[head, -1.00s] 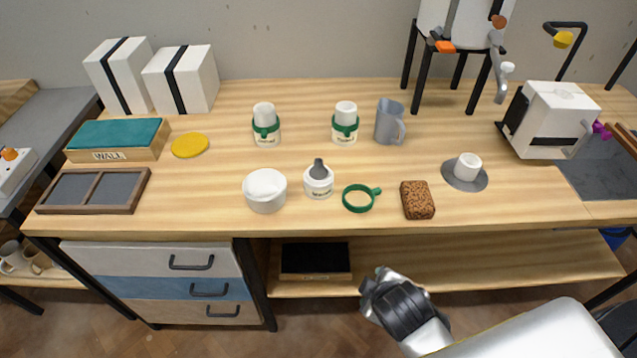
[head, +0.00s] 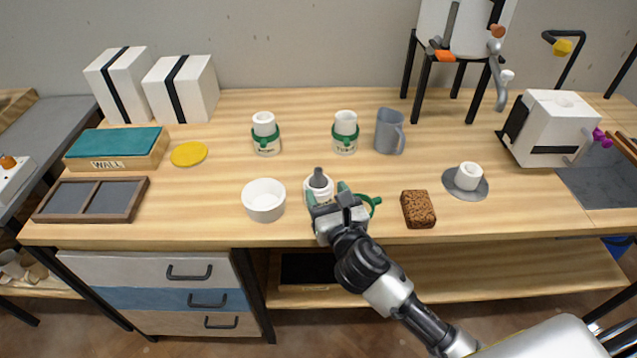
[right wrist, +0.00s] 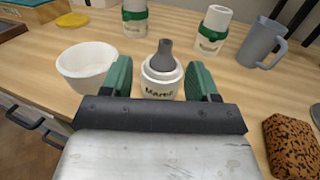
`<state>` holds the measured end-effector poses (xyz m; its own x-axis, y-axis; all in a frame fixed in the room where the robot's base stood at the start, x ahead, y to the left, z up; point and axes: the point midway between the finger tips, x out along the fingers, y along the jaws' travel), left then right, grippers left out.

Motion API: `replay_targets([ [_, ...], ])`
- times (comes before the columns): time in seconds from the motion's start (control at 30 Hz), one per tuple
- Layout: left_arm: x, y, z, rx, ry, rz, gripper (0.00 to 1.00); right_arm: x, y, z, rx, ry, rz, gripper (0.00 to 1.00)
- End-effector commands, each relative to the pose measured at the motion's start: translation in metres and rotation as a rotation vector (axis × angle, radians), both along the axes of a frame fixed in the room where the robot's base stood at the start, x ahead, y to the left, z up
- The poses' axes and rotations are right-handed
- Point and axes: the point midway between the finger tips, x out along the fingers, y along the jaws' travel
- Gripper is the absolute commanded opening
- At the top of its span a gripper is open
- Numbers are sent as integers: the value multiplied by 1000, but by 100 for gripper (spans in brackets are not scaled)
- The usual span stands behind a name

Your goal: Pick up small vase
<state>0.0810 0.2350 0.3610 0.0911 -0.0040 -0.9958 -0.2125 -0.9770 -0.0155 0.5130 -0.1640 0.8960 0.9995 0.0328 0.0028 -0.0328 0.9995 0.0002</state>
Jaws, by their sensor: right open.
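A small white labelled pot (head: 317,189) stands upright on the wooden table, with a grey tapered piece (head: 319,177) standing in its mouth. It looks the likeliest small vase, though I cannot be sure. In the right wrist view the pot (right wrist: 161,82) is straight ahead, centred between the fingers. My right gripper (head: 328,194) is open and reaches in from the table's front edge. Its green fingertips, also in the right wrist view (right wrist: 160,77), are spread to either side of the pot; I cannot tell whether they touch it. My left gripper is not in view.
A white bowl (head: 263,200) stands close left of the pot. A brown speckled block (head: 418,209) is further right. Green-banded jars (head: 265,134) and a grey mug (head: 390,132) stand behind.

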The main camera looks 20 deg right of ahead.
Motion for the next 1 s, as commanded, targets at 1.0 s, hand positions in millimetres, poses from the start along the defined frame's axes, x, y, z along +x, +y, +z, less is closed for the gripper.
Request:
replay_targets([
  [1.0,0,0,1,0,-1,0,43,78,-6,-5,5,2,-1,44],
])
